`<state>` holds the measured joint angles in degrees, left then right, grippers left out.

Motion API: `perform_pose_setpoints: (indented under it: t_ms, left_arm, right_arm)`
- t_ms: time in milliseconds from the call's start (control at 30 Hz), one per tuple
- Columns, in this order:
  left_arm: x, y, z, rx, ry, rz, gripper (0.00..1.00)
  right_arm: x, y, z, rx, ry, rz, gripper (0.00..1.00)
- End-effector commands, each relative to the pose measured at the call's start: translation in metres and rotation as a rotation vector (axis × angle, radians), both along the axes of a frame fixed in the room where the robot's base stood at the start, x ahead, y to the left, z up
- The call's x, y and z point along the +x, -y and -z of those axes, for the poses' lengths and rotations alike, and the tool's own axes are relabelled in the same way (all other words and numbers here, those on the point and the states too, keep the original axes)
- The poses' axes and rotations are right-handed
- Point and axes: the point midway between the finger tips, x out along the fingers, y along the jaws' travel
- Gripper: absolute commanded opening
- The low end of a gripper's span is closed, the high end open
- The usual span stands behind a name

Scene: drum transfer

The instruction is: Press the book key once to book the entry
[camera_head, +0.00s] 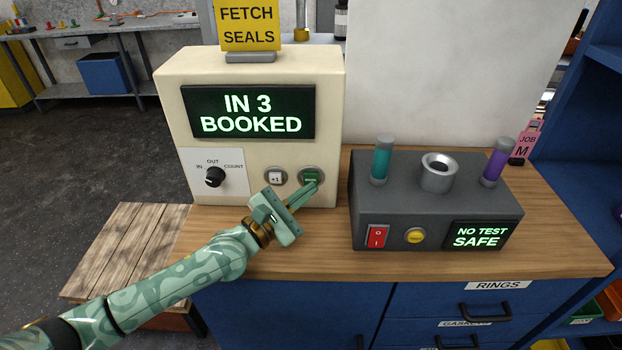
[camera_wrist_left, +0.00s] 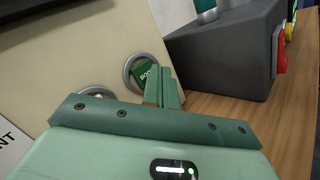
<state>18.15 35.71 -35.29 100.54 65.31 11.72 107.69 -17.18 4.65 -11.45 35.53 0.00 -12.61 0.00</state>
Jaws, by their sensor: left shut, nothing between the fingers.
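The cream booking box (camera_head: 262,75) stands on the wooden bench top. Its display (camera_head: 250,112) reads "IN 3 BOOKED". The green book key (camera_head: 310,177) sits in a round metal ring at the lower right of its front, and it also shows in the left wrist view (camera_wrist_left: 145,75). My left gripper (camera_head: 312,187) is shut and empty, with its fingertips at the lower edge of the book key. I cannot tell whether the tips touch the key. The fingers hide part of the key in the left wrist view (camera_wrist_left: 164,88). My right gripper is not in view.
A white +1 key (camera_head: 275,177) and a black knob (camera_head: 215,177) are left of the book key. A "FETCH SEALS" sign (camera_head: 248,25) stands on top. A dark grey tester (camera_head: 400,210) with a red switch (camera_head: 377,237) and "NO TEST SAFE" display stands at right.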

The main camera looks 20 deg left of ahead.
Motion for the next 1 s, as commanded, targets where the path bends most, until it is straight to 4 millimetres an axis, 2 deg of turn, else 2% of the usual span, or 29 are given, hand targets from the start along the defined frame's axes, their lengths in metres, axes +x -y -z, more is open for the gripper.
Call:
perform_pose_setpoints:
  t_ms: [133, 433, 1000]
  left_arm:
    - [-0.017, 0.005, -0.004, 0.0, -0.001, 0.001, 0.0]
    - [-0.049, 0.014, -0.003, -0.001, 0.0, 0.002, 0.0]
    - [-0.053, 0.015, -0.001, 0.0, 0.0, 0.001, 0.0]
  right_arm:
    - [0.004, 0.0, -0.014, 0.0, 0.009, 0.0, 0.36]
    - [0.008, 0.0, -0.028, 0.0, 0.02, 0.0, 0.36]
    - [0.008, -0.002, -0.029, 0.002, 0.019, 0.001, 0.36]
